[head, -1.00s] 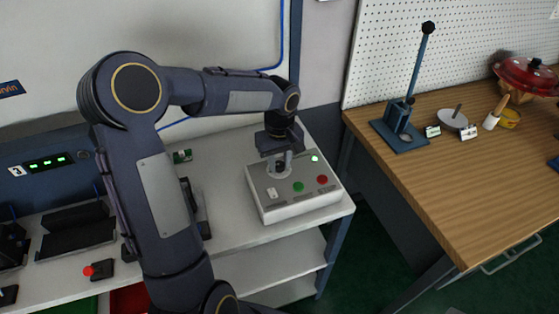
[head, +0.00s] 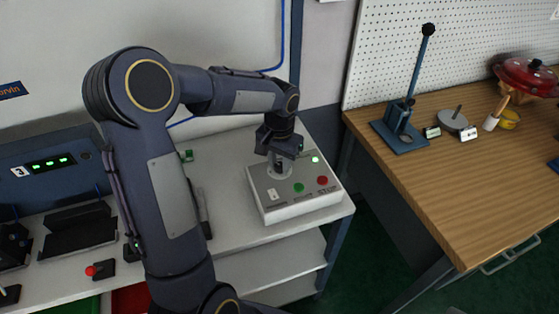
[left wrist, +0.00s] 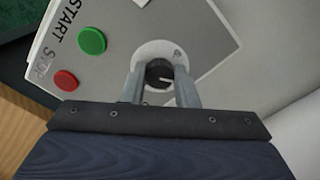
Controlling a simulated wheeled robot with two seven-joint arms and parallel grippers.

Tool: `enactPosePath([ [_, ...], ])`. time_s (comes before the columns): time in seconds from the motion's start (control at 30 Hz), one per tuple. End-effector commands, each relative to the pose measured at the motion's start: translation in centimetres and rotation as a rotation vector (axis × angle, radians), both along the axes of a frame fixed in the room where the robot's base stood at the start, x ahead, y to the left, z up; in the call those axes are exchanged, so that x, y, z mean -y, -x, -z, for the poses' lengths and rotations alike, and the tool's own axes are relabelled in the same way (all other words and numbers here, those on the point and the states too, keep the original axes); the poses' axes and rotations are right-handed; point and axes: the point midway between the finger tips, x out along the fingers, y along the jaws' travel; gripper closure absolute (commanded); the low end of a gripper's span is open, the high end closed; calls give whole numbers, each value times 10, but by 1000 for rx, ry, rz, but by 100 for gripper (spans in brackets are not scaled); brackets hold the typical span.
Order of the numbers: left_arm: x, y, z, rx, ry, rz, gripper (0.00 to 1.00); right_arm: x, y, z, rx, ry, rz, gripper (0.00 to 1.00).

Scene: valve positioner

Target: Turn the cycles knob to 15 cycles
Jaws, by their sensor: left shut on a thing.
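The grey control box (head: 290,210) stands on the white bench, with a green START button (head: 298,187), a red STOP button (head: 322,180) and a lit green lamp (head: 315,159). The black cycles knob (left wrist: 158,75) with a white pointer line sits on a pale round dial plate. My left gripper (head: 278,165) comes down on the box from above. In the left wrist view its two fingers (left wrist: 160,88) stand on either side of the knob and are shut on it. The dial's numbers are not readable. My right gripper is not in view.
A white switch (head: 269,194) is on the box's front left. A wooden table (head: 470,190) to the right holds a blue lever press (head: 402,125) and small items.

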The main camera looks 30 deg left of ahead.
Motion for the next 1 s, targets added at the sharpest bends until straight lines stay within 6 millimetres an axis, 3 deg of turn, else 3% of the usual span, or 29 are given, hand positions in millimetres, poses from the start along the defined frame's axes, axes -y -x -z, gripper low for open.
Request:
enactPosePath([
  [1.0, -2, -2, -2, 3, -1, 901, 96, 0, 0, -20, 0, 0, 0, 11],
])
